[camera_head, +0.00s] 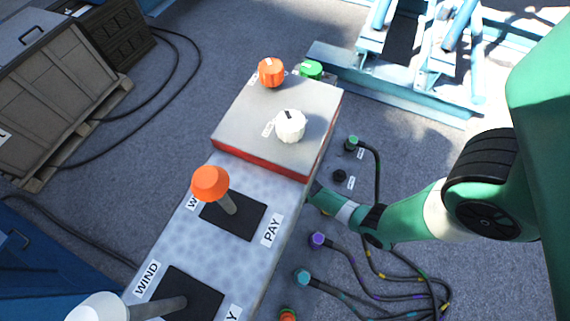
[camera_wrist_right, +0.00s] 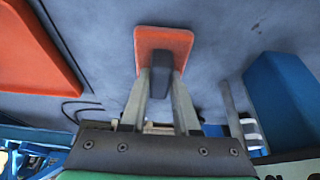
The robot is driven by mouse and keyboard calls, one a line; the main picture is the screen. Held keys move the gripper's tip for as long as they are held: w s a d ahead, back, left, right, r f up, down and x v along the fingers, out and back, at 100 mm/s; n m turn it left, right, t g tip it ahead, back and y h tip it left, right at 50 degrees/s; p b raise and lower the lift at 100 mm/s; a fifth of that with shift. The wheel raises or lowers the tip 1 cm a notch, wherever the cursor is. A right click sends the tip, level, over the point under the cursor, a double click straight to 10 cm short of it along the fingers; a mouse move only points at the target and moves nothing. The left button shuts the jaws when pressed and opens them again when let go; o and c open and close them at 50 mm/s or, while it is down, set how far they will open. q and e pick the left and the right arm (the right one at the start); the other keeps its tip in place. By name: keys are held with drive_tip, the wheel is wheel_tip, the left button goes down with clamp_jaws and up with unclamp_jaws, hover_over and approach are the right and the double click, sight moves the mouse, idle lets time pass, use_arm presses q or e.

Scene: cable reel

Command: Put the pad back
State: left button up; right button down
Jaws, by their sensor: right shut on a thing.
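The pad (camera_wrist_right: 177,38) shows in the right wrist view as an orange-red rounded plate with a dark grip block (camera_wrist_right: 159,82) on it. My right gripper (camera_wrist_right: 161,76) is shut on this grip block, one finger on each side. The plate lies beyond the fingertips, in front of a grey-blue surface; I cannot tell whether it touches it. In the head view my right arm reaches to the right side of the console (camera_head: 190,238); its gripper end is mostly hidden by the console edge, and the pad is not visible there. My left gripper is not in view.
The console carries orange (camera_head: 271,72), green (camera_head: 311,69) and white (camera_head: 290,126) knobs and an orange-topped lever (camera_head: 211,183). Cables with coloured plugs (camera_head: 318,239) lie right of it. A blue frame (camera_head: 400,85) stands behind. An orange slab (camera_wrist_right: 38,48) is at left in the wrist view.

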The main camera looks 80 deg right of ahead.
drive_tip(key=c, duration=0.7)
unclamp_jaws()
drive_tip(key=shift+o, duration=0.2)
drive_tip(key=shift+s+r+p, duration=0.1)
drive_tip(key=shift+r+p, duration=0.35)
drive_tip(key=shift+p, duration=0.05)
drive_tip(key=p+v, duration=0.6)
drive_tip(key=v, duration=0.5)
drive_tip(key=shift+r, duration=0.15)
